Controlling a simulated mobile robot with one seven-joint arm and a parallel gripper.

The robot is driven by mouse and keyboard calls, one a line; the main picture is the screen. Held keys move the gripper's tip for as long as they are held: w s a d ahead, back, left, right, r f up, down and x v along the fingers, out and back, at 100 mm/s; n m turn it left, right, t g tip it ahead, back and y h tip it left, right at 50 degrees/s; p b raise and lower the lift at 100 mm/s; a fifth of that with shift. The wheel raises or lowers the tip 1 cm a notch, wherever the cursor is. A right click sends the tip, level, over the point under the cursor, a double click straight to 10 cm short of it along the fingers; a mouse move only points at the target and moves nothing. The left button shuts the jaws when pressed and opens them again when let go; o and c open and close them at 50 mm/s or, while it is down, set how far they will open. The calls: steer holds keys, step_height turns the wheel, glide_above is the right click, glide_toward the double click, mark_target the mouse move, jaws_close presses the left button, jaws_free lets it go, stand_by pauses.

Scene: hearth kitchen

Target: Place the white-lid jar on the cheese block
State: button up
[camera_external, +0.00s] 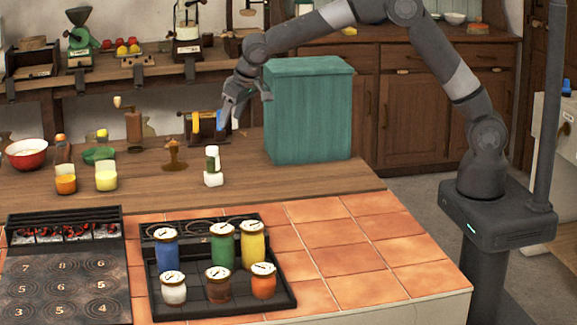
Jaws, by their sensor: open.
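A small jar with a white lid and a dark green body (212,163) stands upright on a small white block (213,180), which looks like the cheese block. Both are on the wooden counter, left of a large teal box. The jar appears to rest on the block's top, touching it. My gripper (228,122) is open and empty, pointing down, above and slightly right of the jar, apart from it. The fingertips are small in this view, and their exact distance from the jar cannot be told.
The teal box (308,115) stands close to my gripper's right. A wooden pestle-like piece (174,158) stands left of the jar. A dark tray (205,308) in front holds several coloured jars with dial-marked lids. Orange tiles (350,261) at right are clear.

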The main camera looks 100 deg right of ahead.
steer(key=s+a+r+n+t, duration=0.1)
steer(key=s+a+r+n, duration=0.1)
steer(key=s+a+r, duration=0.6)
steer(key=s+a+r+n, duration=0.2)
steer(key=s+a+r, duration=0.35)
steer(key=s, duration=0.45)
steer(key=s+a+f+n+y, duration=0.1)
steer(key=s+a, duration=0.2)
steer(key=s, duration=0.5)
steer(key=s+a+f+n+y, duration=0.1)
steer(key=s+a, duration=0.2)
steer(key=s, duration=0.5)
steer(key=s+a+f+n+t+y, duration=0.1)
steer(key=s+a+f+n, duration=0.1)
steer(key=s, duration=0.7)
steer(key=shift+a, duration=0.4)
